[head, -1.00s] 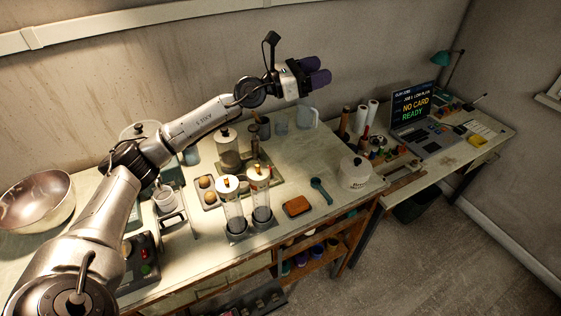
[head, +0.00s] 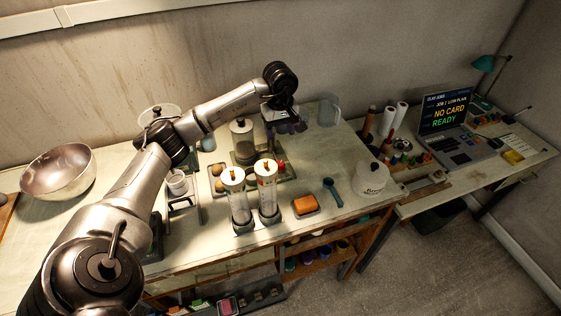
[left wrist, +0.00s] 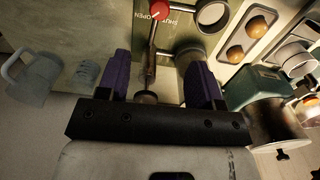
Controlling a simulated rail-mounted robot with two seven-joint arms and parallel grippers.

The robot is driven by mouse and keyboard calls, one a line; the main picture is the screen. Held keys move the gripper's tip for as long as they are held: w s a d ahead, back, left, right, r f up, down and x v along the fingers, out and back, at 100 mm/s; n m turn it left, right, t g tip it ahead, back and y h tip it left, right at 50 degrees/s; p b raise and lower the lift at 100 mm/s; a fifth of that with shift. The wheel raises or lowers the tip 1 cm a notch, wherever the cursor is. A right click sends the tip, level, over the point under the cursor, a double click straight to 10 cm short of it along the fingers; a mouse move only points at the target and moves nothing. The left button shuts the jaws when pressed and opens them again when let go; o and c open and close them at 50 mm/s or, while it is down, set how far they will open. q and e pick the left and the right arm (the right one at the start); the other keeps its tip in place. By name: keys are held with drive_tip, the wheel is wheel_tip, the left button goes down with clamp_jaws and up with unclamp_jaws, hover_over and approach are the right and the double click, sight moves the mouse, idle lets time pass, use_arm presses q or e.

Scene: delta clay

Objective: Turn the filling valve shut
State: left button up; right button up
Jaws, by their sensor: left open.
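A red knob (left wrist: 160,10) shows at the top of the left wrist view, beside a green plate (left wrist: 182,18) lettered OPEN and SHUT. A thin rod (left wrist: 151,62) runs from near the knob down between my fingers; I take these as the filling valve's parts. A red knob also shows in the head view (head: 281,164), behind the clear cylinders. My left gripper (left wrist: 160,68) has purple fingers, open and apart, with nothing clearly held. In the head view it (head: 288,127) points down behind the cylinders, largely hidden by its wrist. My right gripper is not in view.
Two clear cylinders (head: 240,205) with white caps stand in front of the gripper. A lidded jar (head: 243,140) is to its left and a translucent jug (head: 328,110) to its right. An orange block (head: 305,204) lies in front on the table. The wall is close behind.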

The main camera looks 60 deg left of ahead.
sight(280, 163)
use_arm(q)
wheel_tip(280, 163, down, 14)
drive_tip(key=shift+r+b, duration=0.1)
drive_tip(key=shift+b, duration=0.5)
drive_tip(key=c, duration=0.9)
